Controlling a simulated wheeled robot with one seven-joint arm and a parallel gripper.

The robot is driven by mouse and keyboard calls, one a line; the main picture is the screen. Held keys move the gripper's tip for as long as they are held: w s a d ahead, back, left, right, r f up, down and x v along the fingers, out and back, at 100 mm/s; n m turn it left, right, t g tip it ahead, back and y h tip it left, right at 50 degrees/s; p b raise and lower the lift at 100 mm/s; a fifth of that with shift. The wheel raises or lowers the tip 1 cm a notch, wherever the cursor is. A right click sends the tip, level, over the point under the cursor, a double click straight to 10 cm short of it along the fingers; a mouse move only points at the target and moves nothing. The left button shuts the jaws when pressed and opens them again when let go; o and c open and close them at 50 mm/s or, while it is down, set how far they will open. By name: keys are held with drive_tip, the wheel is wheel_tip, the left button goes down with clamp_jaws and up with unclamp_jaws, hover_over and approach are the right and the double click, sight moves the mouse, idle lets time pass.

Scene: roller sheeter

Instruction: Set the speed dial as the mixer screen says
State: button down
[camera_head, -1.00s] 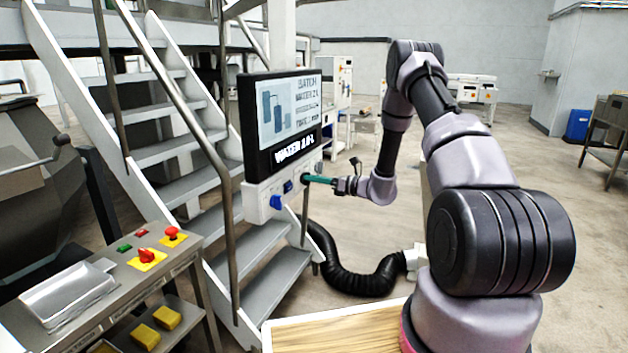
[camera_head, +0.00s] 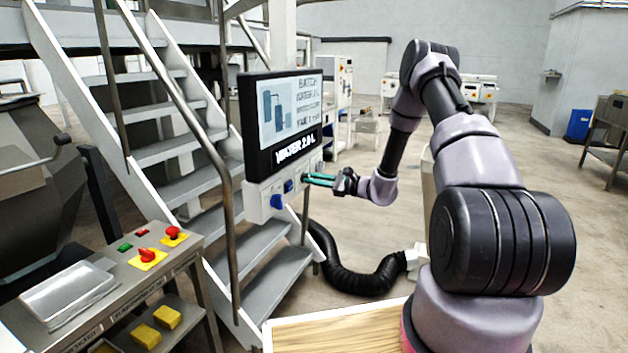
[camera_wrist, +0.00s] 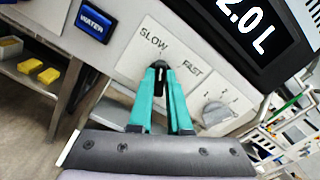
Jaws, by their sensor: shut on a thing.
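The mixer screen (camera_head: 290,108) is on the upright control panel by the stairs. Its small text is too blurred to read surely; the strip below shows "WATER 2.0 L". The speed dial (camera_wrist: 160,70) is a small dark knob between the labels "SLOW" on the left and "FAST" on the right. My gripper (camera_wrist: 160,76), with teal fingers, is shut on this knob, one finger on each side. The fingers hide most of the knob, so I cannot tell where it points. In the head view my gripper (camera_head: 307,178) reaches the panel's lower right from the right.
A grey dial (camera_wrist: 218,113) with numbers sits right of the speed dial. A blue "WATER" button (camera_wrist: 93,22) lies to its left. The stair rail (camera_head: 228,210) stands close to the panel.

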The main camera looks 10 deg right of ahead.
drive_tip(key=shift+n, duration=0.5)
drive_tip(key=c, duration=0.9)
unclamp_jaws()
drive_tip(key=shift+o, duration=0.2)
drive_tip(key=shift+s+d, duration=0.1)
drive_tip(key=v, duration=1)
drive_tip(key=shift+s+d, duration=0.2)
